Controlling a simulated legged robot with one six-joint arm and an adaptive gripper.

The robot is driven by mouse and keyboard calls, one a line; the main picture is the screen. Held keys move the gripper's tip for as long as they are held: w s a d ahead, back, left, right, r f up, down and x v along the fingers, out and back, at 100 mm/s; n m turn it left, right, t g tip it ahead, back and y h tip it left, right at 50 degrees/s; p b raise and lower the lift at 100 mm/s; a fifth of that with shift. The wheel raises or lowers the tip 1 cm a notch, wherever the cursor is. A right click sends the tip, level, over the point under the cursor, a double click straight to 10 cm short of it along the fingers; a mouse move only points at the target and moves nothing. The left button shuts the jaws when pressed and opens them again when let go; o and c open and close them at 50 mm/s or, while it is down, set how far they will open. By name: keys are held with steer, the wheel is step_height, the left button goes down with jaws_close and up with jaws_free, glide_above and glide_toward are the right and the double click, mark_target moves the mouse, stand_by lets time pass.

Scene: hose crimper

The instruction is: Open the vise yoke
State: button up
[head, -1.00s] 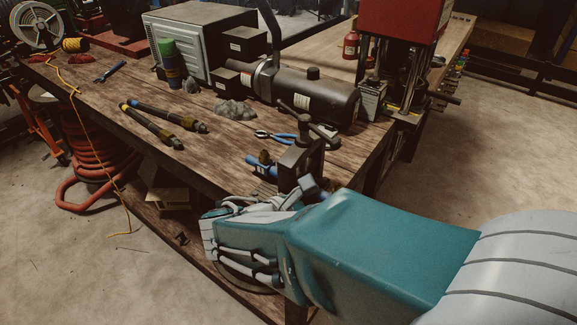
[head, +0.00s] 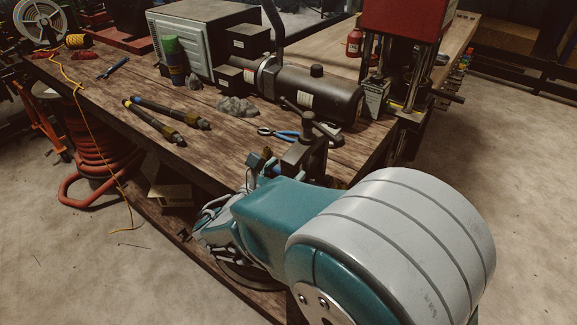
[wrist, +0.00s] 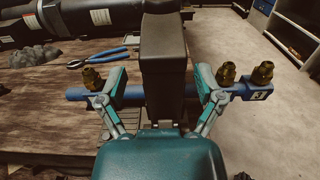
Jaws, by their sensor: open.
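The vise (head: 304,155) stands at the near right corner of the bench as a dark upright body with a bar handle on top. In the wrist view its dark yoke post (wrist: 163,50) rises in the middle. A blue bar (wrist: 135,94) with brass fittings runs sideways behind the post and shows on both sides. My gripper (wrist: 160,92) is open, its teal fingers one on each side of the post, overlapping the blue bar in the picture. Contact cannot be told. In the head view my arm hides most of the gripper.
Blue-handled pliers (head: 280,133) lie behind the vise. A black cylinder machine (head: 320,98), a grey rock-like lump (head: 238,106) and two dark rods (head: 165,122) are on the bench. A red press (head: 400,35) stands at the back right. The floor at right is clear.

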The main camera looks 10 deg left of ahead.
steer(key=shift+w+d, duration=0.3)
steer(key=shift+w, duration=0.2)
jaws_close()
